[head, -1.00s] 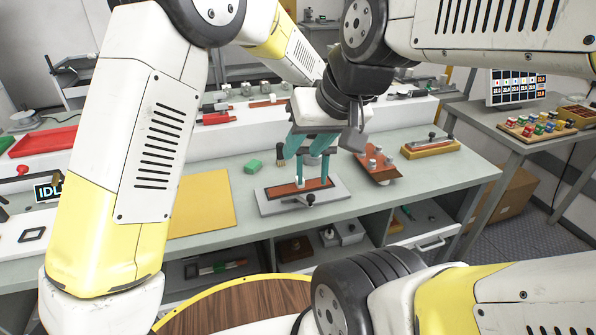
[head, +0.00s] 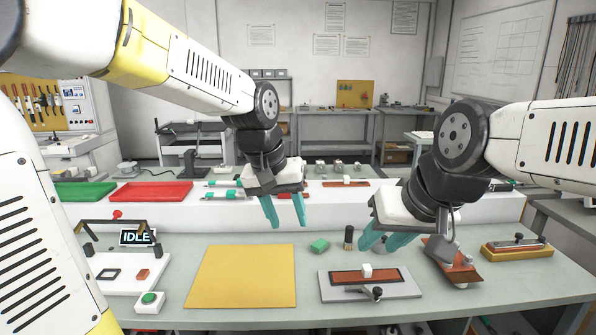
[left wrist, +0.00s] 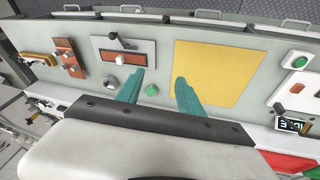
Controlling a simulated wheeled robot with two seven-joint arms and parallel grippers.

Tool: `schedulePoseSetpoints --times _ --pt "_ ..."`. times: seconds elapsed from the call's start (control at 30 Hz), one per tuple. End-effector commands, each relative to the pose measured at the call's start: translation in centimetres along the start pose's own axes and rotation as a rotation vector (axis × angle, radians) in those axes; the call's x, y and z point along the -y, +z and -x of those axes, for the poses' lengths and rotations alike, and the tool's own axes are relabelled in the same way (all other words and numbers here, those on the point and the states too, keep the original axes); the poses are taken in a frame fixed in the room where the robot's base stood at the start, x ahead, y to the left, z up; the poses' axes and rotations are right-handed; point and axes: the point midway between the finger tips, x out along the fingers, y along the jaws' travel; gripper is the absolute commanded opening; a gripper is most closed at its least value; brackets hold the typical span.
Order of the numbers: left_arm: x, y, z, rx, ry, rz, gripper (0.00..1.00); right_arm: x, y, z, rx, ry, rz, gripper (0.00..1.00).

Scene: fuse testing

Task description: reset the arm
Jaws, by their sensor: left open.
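My left gripper (head: 284,211) hangs above the back of the workbench, its teal fingers apart with nothing between them. It also shows open and empty in the left wrist view (left wrist: 158,90). My right gripper (head: 372,242) is low over the bench at right, its teal fingers near the grey fixture (head: 402,288). The fixture has a reddish plate and a small white block (head: 367,271) on it. Whether the right fingers are parted is hard to tell at this angle. A green block (head: 320,245) lies between the two grippers on the bench.
A yellow mat (head: 240,276) lies at centre left. A tester with an IDLE display (head: 136,237) and a green button (head: 149,298) stand at left. Red (head: 150,194) and green (head: 84,195) trays sit on the raised shelf. A brown plate (head: 462,270) and a yellow-based fixture (head: 517,251) are at right.

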Motion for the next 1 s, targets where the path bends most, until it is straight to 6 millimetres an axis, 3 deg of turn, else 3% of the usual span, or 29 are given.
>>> schedulePoseSetpoints --times 0.03,0.2,0.4,0.5,1.0 --pt "1.7 1.2 1.7 -0.04 0.004 0.016 0.44 0.0 0.0 0.0 0.0 0.0 0.0 0.36" --pt "6.0 5.7 5.3 -0.154 -0.003 0.038 0.44 0.0 0.0 0.0 0.0 0.0 0.0 0.36" --pt "8.7 10.3 7.0 -0.259 -0.033 0.051 0.44 0.0 0.0 0.0 0.0 0.0 0.0 0.36" --pt "9.3 11.6 7.2 -0.286 -0.046 0.053 0.44 0.0 0.0 0.0 0.0 0.0 0.0 0.36" --pt "9.6 12.2 7.3 -0.3 -0.052 0.052 0.44 0.0 0.0 0.0 0.0 0.0 0.0 0.36"
